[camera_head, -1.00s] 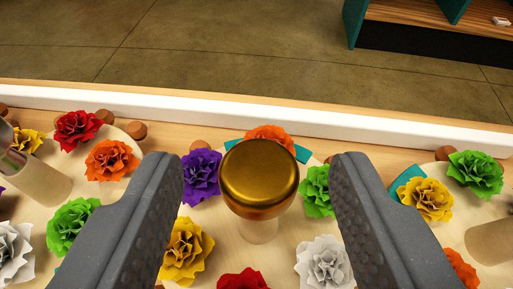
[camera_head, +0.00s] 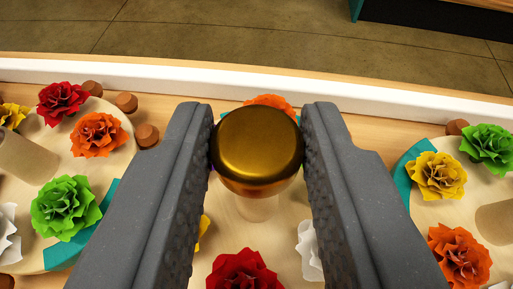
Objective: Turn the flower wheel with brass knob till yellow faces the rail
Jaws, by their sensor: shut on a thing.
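The brass knob (camera_head: 257,146) stands on a pale post at the middle of the flower wheel (camera_head: 225,262). My gripper (camera_head: 257,142) is shut on the knob, one finger pressed to each side. On this wheel an orange flower (camera_head: 272,103) shows behind the knob, on the side toward the white rail (camera_head: 300,92). A red flower (camera_head: 245,270) is at the near side. A white flower (camera_head: 308,252) shows partly at the right finger. A sliver of the yellow flower (camera_head: 204,230) shows beside the left finger. My fingers hide most of the wheel's sides.
A second flower wheel (camera_head: 35,140) lies at the left, with orange, red, green and other flowers. A third wheel (camera_head: 425,215) lies at the right, with yellow, green and orange flowers. Brown pegs (camera_head: 146,135) stand near the rail. Concrete floor (camera_head: 230,38) lies beyond.

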